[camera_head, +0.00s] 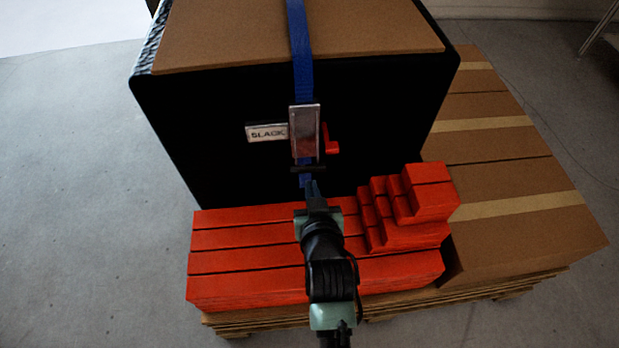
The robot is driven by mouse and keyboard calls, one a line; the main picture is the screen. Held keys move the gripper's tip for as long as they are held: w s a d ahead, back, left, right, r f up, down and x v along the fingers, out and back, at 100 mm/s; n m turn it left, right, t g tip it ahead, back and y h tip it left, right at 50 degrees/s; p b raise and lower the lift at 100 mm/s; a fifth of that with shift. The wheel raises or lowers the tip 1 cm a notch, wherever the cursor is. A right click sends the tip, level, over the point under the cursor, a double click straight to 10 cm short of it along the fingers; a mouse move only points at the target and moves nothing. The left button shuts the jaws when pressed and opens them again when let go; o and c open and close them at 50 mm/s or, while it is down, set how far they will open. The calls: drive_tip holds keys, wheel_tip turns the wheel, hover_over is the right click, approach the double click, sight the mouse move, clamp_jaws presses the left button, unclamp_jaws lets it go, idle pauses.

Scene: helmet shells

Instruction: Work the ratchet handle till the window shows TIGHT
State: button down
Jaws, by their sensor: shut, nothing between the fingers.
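The ratchet (304,135) is a silver metal body on a blue strap (300,45), on the front face of a large black box (200,140). A dark bar (308,168) crosses its lower end; it looks like the handle. A white window label (267,132) to the left of the ratchet reads SLACK. A small red lever (330,140) sits to its right. My gripper (312,186) is shut and empty just below the dark bar, in front of the strap's lower part. I cannot tell whether the fingertips touch the bar or strap.
Red blocks (240,257) lie in front of the black box, with smaller red blocks stepped up (430,190) right of my arm. Taped cardboard boxes (510,190) stand at right on a wooden pallet (260,318). The grey floor (80,200) at left is clear.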

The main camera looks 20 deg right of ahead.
sight(308, 172)
drive_tip(key=shift+b+x, duration=0.35)
drive_tip(key=shift+x, duration=2)
drive_tip(key=w+f+t+b, duration=0.1)
drive_tip(key=b, duration=0.3)
drive_tip(key=w+f+t+b, duration=0.1)
drive_tip(key=t+b, duration=0.1)
drive_tip(key=b, duration=0.3)
drive_tip(key=shift+w+d+h, duration=0.35)
drive_tip(key=shift+d+h, duration=0.05)
drive_tip(key=shift+r, duration=0.3)
